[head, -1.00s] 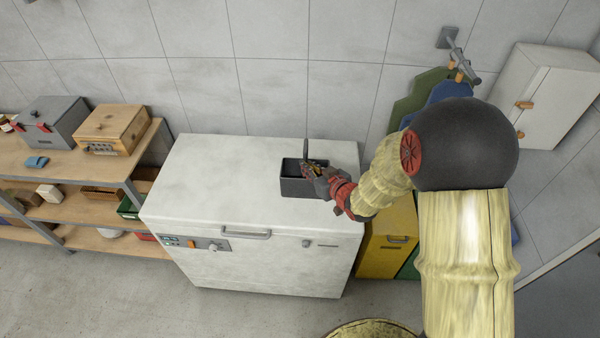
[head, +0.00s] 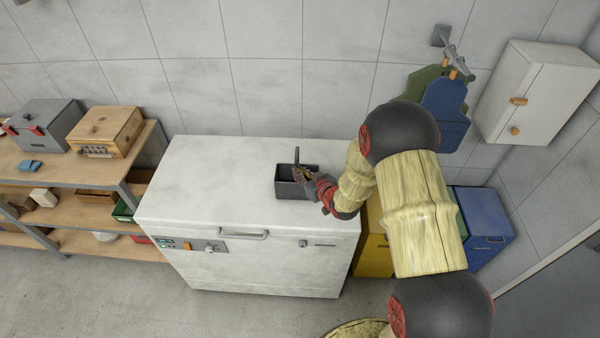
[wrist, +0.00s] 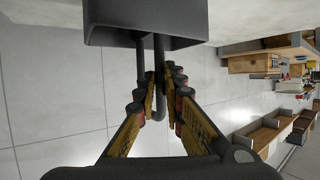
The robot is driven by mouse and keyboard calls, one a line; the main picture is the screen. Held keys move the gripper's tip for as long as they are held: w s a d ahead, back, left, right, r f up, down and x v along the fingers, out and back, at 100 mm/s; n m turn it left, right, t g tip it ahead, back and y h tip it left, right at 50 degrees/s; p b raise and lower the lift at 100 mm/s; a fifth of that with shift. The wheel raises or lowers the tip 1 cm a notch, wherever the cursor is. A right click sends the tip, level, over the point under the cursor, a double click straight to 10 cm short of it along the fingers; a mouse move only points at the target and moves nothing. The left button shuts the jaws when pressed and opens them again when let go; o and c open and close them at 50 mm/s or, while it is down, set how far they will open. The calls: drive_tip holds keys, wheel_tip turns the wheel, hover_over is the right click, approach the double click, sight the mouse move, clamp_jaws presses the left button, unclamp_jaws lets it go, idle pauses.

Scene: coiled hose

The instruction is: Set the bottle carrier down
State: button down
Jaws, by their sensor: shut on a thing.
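The bottle carrier, a dark grey open box (head: 296,191) with an upright handle, is over the white chest's top, right of its middle. I cannot tell whether its underside touches the lid. My gripper (head: 308,175) reaches in from the right and is shut on the carrier's handle. In the wrist view the carrier (wrist: 145,33) fills the top middle, and its handle (wrist: 159,60) runs between the fingers of my gripper (wrist: 161,84). The inside of the carrier is mostly hidden.
The white chest (head: 210,185) has a broad clear top left of the carrier. Wooden shelves (head: 60,180) with boxes stand at the left. A yellow bin (head: 373,240) and a blue bin (head: 487,228) stand to the right. A white cabinet (head: 530,90) hangs on the wall.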

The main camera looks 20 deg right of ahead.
drive_tip(key=shift+f, duration=0.1)
drive_tip(key=c, duration=1.9)
unclamp_jaws()
